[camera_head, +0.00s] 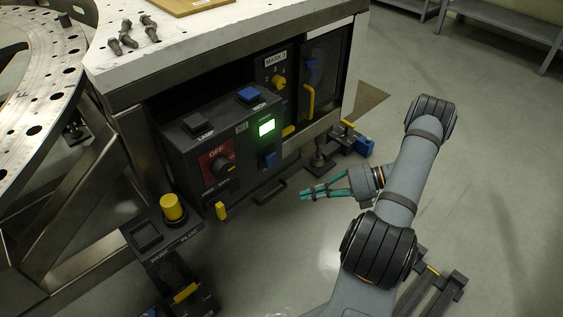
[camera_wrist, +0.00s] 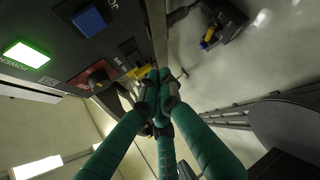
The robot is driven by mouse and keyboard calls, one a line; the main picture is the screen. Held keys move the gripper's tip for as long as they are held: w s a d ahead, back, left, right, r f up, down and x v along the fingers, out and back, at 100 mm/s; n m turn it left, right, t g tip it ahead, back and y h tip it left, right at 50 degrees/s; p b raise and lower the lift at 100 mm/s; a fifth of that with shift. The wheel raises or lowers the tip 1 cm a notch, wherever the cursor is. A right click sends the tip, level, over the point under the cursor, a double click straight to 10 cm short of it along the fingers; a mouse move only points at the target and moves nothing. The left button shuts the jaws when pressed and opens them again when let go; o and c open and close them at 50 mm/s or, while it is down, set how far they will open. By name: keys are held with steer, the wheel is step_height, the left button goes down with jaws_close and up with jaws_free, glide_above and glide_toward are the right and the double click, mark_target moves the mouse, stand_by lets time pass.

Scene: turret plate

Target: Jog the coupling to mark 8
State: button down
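A dark control box (camera_head: 185,150) is fixed to the bench front. It carries a red OFF plate (camera_head: 210,160) with a dark rotary knob, a lit green window (camera_head: 267,127), and blue buttons on its front (camera_head: 269,159) and top (camera_head: 249,94). A panel behind it has a label that seems to read "MARK 2" (camera_head: 277,60) above a yellow knob (camera_head: 279,81). I cannot identify the coupling. My gripper (camera_head: 304,196) is in front of the box, apart from it, its teal fingertips together and empty. In the wrist view the fingertips (camera_wrist: 155,88) overlap the view near the dark knob (camera_wrist: 100,82).
A low pedestal with a yellow button (camera_head: 173,208) and black button (camera_head: 146,235) stands at lower left. A perforated ring plate (camera_head: 40,85) is at far left. Bolts (camera_head: 125,40) lie on the bench top (camera_head: 185,40). The floor at right is mostly clear.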

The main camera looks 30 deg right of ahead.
mark_target(271, 160)
steer(key=r+m, duration=0.1)
steer(key=w+r+m+t, duration=0.1)
steer(key=m, duration=0.1)
steer(key=w+r+m+y, duration=0.1)
steer(key=m, duration=0.1)
steer(key=shift+a+r, duration=0.15)
steer(key=shift+r, duration=0.05)
steer(key=w+a+b, duration=0.2)
steer(key=w+b, duration=0.1)
steer(key=w, duration=0.5)
steer(key=shift+w+a, duration=0.2)
steer(key=shift+a, duration=0.15)
stand_by(1.3)
steer(key=shift+w+a, duration=0.1)
steer(key=shift+w, duration=0.3)
